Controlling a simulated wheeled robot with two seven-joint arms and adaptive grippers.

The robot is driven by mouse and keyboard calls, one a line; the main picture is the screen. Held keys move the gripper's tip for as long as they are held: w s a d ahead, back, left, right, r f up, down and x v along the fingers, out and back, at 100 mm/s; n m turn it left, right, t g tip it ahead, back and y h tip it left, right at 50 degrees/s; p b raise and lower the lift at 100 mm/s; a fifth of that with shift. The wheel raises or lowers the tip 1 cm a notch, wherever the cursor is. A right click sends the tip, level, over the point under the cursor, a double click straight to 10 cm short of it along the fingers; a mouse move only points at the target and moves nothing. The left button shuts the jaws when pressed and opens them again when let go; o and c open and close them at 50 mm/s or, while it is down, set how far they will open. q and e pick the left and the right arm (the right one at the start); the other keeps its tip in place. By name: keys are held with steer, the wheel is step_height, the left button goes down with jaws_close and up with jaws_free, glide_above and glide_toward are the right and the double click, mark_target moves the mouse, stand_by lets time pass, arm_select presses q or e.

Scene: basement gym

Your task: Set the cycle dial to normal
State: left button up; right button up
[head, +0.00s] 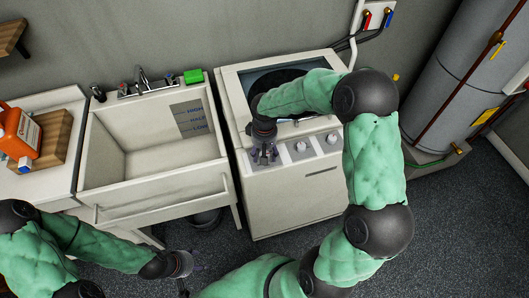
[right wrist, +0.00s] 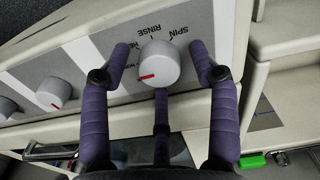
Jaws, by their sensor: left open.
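The cycle dial (right wrist: 159,63) is a round grey knob on the washer's front panel. Its red mark points left and slightly down in the right wrist view. SPIN and RINSE are readable above it; other labels at its left are partly hidden by a finger. My right gripper (head: 265,155) is over this leftmost dial, which it hides in the head view. In the right wrist view its purple fingers (right wrist: 160,62) stand apart on either side of the dial, with small gaps showing. My left gripper (head: 184,276) is open and empty, low over the floor before the sink.
Two other knobs, a middle one (head: 301,147) and a right one (head: 332,138), sit on the washer (head: 295,200) panel. A utility sink (head: 150,185) with a green sponge (head: 193,76) stands left. An orange jug (head: 19,132) is farther left, a water heater (head: 450,75) right.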

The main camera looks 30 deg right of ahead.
step_height(320, 180, up, 12)
stand_by(0.8)
stand_by(0.4)
